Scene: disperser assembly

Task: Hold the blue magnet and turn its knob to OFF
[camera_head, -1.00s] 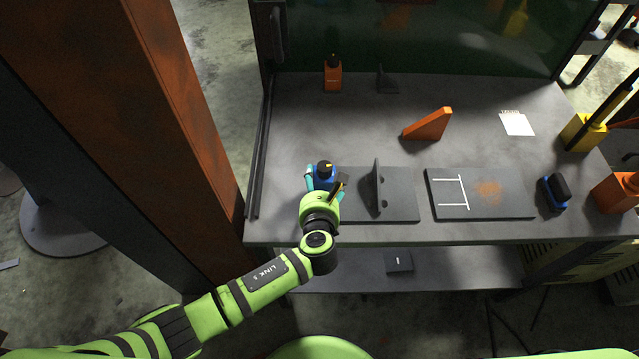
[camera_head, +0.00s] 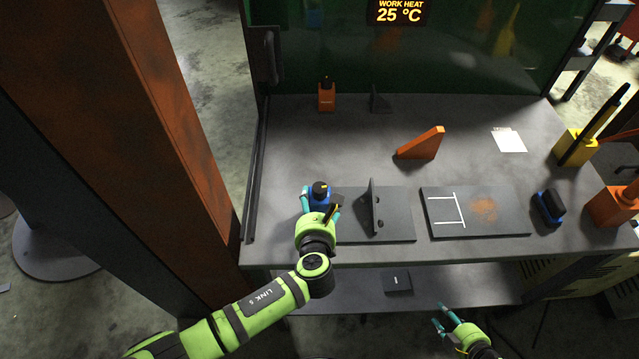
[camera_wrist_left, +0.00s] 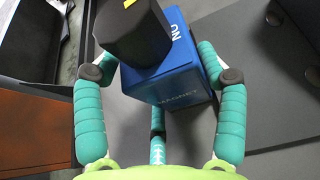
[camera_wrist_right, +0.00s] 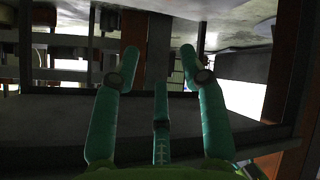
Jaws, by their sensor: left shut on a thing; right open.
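The blue magnet (camera_head: 319,200) is a small block with a black knob (camera_head: 320,187) on top, at the left front of the grey table. In the left wrist view the magnet (camera_wrist_left: 178,90) shows the word MAGNET and part of a label on its top; the black knob (camera_wrist_left: 130,35) has a yellow mark. My left gripper (camera_head: 321,204) is shut on the magnet, a finger on each side. It also shows in the left wrist view (camera_wrist_left: 160,75). My right gripper (camera_head: 444,316) is open and empty, low in front of the table. The right wrist view shows its spread fingers (camera_wrist_right: 158,70).
A grey plate with an upright bracket (camera_head: 374,205) stands right of the magnet. Further right are a marked plate (camera_head: 510,225), a blue-black block (camera_head: 549,207) and an orange holder (camera_head: 612,207). A rusty column (camera_head: 180,140) is at left.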

